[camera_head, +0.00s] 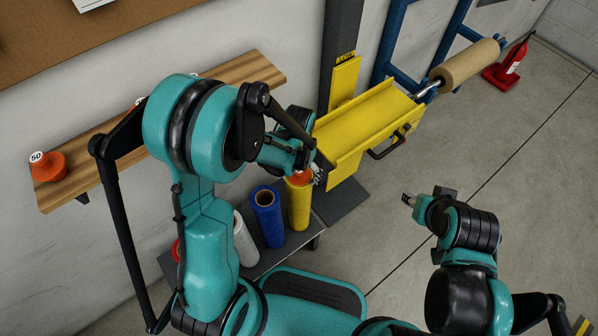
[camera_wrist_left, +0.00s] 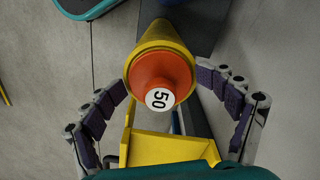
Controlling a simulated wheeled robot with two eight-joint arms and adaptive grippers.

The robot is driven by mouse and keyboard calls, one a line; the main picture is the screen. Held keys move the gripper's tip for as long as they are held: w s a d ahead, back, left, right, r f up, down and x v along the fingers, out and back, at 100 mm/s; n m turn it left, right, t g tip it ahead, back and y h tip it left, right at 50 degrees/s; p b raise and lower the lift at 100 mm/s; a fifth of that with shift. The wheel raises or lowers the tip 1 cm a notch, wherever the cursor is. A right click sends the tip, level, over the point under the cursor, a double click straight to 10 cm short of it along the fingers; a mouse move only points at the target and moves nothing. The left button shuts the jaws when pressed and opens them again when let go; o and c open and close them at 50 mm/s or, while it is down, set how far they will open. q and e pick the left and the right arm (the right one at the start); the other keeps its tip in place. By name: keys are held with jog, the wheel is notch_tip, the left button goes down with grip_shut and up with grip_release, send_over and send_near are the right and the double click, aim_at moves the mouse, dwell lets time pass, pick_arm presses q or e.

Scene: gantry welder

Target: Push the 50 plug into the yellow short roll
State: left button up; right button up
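An orange plug (camera_head: 299,178) sits at the top end of the upright yellow roll (camera_head: 298,208), below my left gripper (camera_head: 310,170). In the left wrist view the plug (camera_wrist_left: 158,80) shows its white "50" label, seen from above, with the yellow roll (camera_wrist_left: 163,32) around and behind it. The plug's wide part stands out of the roll; how deep it sits is hidden. The fingers of my left gripper (camera_wrist_left: 160,88) are spread on both sides, apart from the plug. My right gripper (camera_head: 408,200) is over the floor at right, and its opening is unclear.
Another orange "50" plug (camera_head: 48,167) is on the wooden shelf (camera_head: 90,165). A blue roll (camera_head: 268,218) and a white roll (camera_head: 244,242) stand beside the yellow roll on a dark low table (camera_head: 275,258). A yellow chute (camera_head: 365,125) is close behind my left gripper.

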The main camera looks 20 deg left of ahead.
pick_arm(q)
jog(key=shift+o, duration=0.3)
jog(key=shift+w, duration=0.1)
jog(key=shift+r, duration=0.2)
notch_tip(320, 180, up, 12)
jog(key=shift+f, duration=0.1)
jog(key=s+a+r+n+t, duration=0.1)
jog(key=s+a+r+t, duration=0.1)
jog(key=s, duration=0.3)
jog(key=s+a+r+n+t, duration=0.1)
jog(key=s+a+r+t, duration=0.1)
jog(key=s+r+t, duration=0.2)
jog(key=shift+s+a+r+n+t, duration=0.35)
jog(key=shift+s+r+n+t, duration=0.05)
jog(key=shift+s+t, duration=0.2)
dwell(1.2)
